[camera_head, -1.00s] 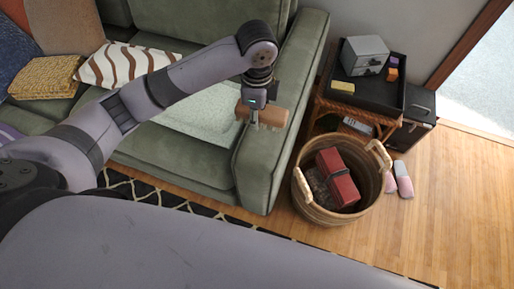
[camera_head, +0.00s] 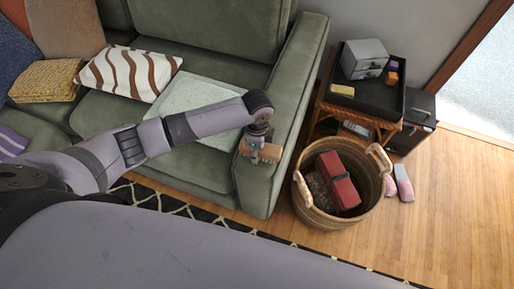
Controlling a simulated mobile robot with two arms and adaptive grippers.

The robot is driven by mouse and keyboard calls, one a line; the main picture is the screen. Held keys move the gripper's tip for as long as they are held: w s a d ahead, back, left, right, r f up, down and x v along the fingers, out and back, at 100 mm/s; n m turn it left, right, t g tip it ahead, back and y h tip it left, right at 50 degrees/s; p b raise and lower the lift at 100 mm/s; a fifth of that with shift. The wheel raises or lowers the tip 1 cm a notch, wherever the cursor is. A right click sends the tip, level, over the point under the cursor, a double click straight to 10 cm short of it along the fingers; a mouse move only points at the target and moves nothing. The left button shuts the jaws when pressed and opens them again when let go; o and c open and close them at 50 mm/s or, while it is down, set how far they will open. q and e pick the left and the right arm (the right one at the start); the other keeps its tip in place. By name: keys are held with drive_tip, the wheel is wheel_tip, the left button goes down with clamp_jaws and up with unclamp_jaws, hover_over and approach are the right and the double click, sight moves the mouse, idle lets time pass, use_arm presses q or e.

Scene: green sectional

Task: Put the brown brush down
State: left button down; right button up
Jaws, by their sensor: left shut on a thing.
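The brown brush (camera_head: 269,154) is a small block-like piece with pale bristles along its lower edge. My left gripper (camera_head: 256,149) is shut on it, at the front part of the green sofa's right armrest (camera_head: 262,181). The brush is at or just above the armrest top; I cannot tell whether it touches. My left arm comes in from the left across the sofa seat and hides part of it. My right gripper is not in view.
A wicker basket (camera_head: 302,190) holding a red box (camera_head: 339,181) stands on the floor right of the armrest. Behind it is a side table with a black tray (camera_head: 375,105) and a grey drawer box (camera_head: 364,60). Pink-and-white slippers (camera_head: 404,183) lie on the floor.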

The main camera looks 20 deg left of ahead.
use_arm(q)
drive_tip(key=shift+f, duration=0.45)
drive_tip(key=c, duration=1.1)
unclamp_jaws()
drive_tip(key=shift+o, duration=0.2)
